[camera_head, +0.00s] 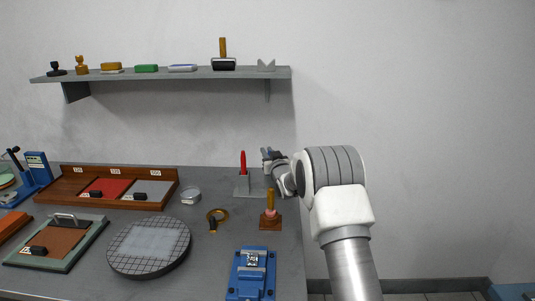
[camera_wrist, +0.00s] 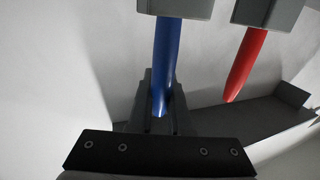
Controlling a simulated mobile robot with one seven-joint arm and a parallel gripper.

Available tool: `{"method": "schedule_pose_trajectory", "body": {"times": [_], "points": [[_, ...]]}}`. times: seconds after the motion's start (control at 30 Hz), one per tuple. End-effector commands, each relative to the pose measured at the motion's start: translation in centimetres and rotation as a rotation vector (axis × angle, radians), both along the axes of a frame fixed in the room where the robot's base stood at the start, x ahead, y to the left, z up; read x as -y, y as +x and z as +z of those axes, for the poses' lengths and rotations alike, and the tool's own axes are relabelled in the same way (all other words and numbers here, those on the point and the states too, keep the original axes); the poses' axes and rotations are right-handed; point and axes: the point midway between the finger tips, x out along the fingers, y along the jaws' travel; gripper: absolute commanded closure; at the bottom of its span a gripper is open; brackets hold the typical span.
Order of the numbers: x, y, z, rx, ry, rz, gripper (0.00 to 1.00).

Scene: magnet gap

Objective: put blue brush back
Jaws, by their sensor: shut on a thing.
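The blue brush (camera_wrist: 167,60) shows in the wrist view as a blue handle running up to a grey block at the top edge. My gripper (camera_wrist: 160,103) is shut on the handle near its rounded end. In the head view my gripper (camera_head: 268,158) is above the back right of the bench, just right of a red-handled tool (camera_head: 243,163). Only a small bluish patch shows at the fingers there, and the lower part of the brush is hard to make out. The red handle also shows in the wrist view (camera_wrist: 247,62), beside the blue one and apart from it.
A wooden-handled stamp-like tool (camera_head: 270,216) and a blue vise-like fixture (camera_head: 251,273) stand in front of my gripper. A wall shelf (camera_head: 200,75) with several tools is above.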

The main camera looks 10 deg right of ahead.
Motion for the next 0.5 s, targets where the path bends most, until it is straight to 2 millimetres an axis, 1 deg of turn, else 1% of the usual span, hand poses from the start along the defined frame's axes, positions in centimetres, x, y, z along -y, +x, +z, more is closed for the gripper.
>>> {"method": "schedule_pose_trajectory", "body": {"times": [0.17,0.2,0.33,0.5], "points": [[0.00,0.00,-0.49,0.000,0.000,0.000,1.00],[0.00,0.00,-0.30,0.000,0.000,0.000,0.76],[0.00,0.00,-0.31,-0.001,0.000,0.000,0.53],[0.00,0.00,-0.31,-0.001,0.000,0.000,0.53]]}}
